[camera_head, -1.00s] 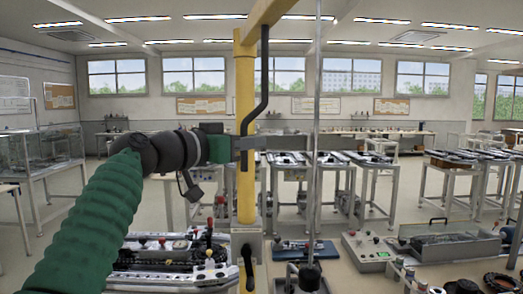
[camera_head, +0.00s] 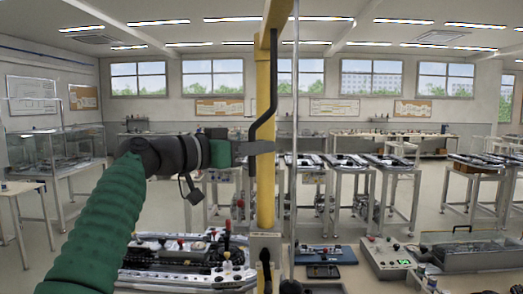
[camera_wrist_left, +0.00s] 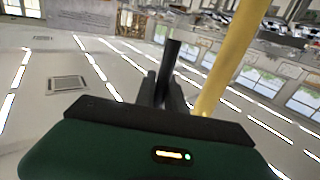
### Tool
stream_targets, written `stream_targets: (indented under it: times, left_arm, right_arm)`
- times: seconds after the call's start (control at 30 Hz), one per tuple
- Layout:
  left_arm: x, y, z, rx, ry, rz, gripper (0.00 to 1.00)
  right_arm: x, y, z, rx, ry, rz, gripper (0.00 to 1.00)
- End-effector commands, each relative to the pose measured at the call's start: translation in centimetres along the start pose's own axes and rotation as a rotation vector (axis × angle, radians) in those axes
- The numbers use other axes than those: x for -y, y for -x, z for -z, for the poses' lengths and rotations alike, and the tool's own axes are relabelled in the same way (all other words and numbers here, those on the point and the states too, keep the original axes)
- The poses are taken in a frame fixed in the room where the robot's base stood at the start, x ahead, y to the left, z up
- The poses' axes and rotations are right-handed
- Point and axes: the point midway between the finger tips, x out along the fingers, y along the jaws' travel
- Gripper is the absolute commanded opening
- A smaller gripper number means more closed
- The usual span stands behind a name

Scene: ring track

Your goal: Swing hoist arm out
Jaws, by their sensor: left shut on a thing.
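The hoist has a yellow upright post (camera_head: 265,190) in the middle of the head view, with a yellow boom (camera_head: 277,14) at its top reaching up out of the picture. A bent black handle bar (camera_head: 266,112) runs down beside the post. My left gripper (camera_head: 250,148) is shut on the lower part of this bar, just left of the post. In the left wrist view, my fingers (camera_wrist_left: 163,95) close around the black bar (camera_wrist_left: 171,60), with the yellow post (camera_wrist_left: 230,60) to its right. A thin grey line (camera_head: 295,150) hangs from the boom. My right gripper is out of view.
A track assembly (camera_head: 180,255) with red and black knobs lies below my left arm. A blue tray (camera_head: 325,255) and a control box (camera_head: 388,258) are right of the post. Several workbenches stand behind, with open floor between.

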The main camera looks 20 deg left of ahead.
Motion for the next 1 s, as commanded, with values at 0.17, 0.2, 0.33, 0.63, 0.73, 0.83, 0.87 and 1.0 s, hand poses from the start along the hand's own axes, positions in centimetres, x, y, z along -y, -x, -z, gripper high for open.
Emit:
stream_targets:
  times: [0.17,0.2,0.33,0.63,0.73,0.83,0.87,1.0]
  left_arm:
    - [-0.67,0.2,0.87,-0.014,-0.007,-0.009,0.0]
    - [-0.68,0.2,0.88,-0.014,-0.007,-0.009,0.0]
    - [-0.69,0.19,0.88,-0.014,-0.006,-0.009,0.0]
    - [-0.37,-0.03,0.5,-0.009,-0.003,-0.007,0.36]
    - [-0.15,-0.13,0.3,-0.007,-0.001,-0.007,0.36]
    - [0.0,-0.21,0.13,-0.005,0.0,-0.007,0.36]
    - [0.03,-0.23,0.09,-0.005,0.001,-0.007,0.36]
    - [0.13,-0.27,-0.03,-0.003,0.002,-0.005,0.36]
  right_arm:
    - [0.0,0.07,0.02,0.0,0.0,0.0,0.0]
    - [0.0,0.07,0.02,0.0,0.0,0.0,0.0]
    - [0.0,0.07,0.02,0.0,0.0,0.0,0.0]
    - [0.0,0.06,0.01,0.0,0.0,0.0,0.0]
    - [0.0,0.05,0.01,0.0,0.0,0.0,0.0]
    - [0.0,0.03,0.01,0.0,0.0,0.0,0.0]
    - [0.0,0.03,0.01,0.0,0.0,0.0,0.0]
    - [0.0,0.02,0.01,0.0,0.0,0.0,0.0]
